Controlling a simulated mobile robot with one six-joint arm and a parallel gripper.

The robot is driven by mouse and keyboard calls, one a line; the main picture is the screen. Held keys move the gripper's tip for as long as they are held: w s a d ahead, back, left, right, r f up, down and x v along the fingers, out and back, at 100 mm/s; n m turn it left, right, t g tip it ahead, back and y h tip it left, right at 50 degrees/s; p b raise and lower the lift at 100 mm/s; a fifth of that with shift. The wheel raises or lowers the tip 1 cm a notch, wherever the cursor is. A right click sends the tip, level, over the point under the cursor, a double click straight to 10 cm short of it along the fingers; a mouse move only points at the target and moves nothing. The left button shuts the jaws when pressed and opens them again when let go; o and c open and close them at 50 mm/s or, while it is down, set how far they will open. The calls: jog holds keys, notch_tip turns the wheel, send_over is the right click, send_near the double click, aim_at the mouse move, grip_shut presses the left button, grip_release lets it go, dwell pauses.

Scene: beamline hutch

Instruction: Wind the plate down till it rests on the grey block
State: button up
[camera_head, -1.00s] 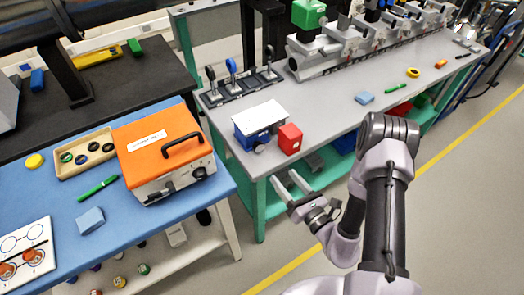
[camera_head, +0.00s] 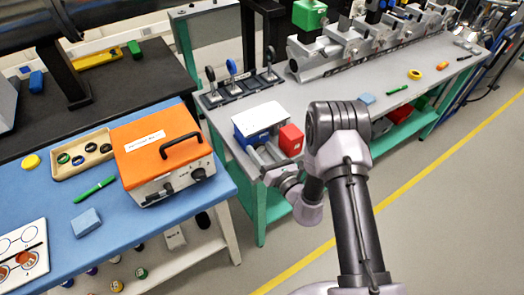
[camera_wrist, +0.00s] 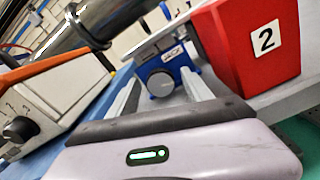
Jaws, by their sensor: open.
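The white plate (camera_head: 258,118) tops a small blue stand (camera_head: 240,138) near the front left corner of the grey bench. In the wrist view the plate (camera_wrist: 166,42) shows edge-on above the blue stand (camera_wrist: 178,62). A round grey knob (camera_wrist: 160,84) faces me on the stand's front. My gripper (camera_head: 262,151) is open in front of the stand. In the wrist view its two fingers (camera_wrist: 160,88) point at the knob, one on each side of it in the picture; I cannot tell whether they touch it.
A red block (camera_head: 290,140) marked 2 stands close to the right of the stand, near my gripper. An orange-topped instrument (camera_head: 160,145) sits on the blue bench at left. Upright levers (camera_head: 232,80) stand behind the plate. Floor (camera_head: 440,210) is clear at right.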

grip_shut()
jog(key=shift+f+n, duration=0.1)
jog(key=shift+n, duration=0.3)
jog(key=shift+s+n+b, duration=0.1)
jog(key=shift+n+b, duration=1.05)
jog(key=shift+n, duration=1.35)
grip_release()
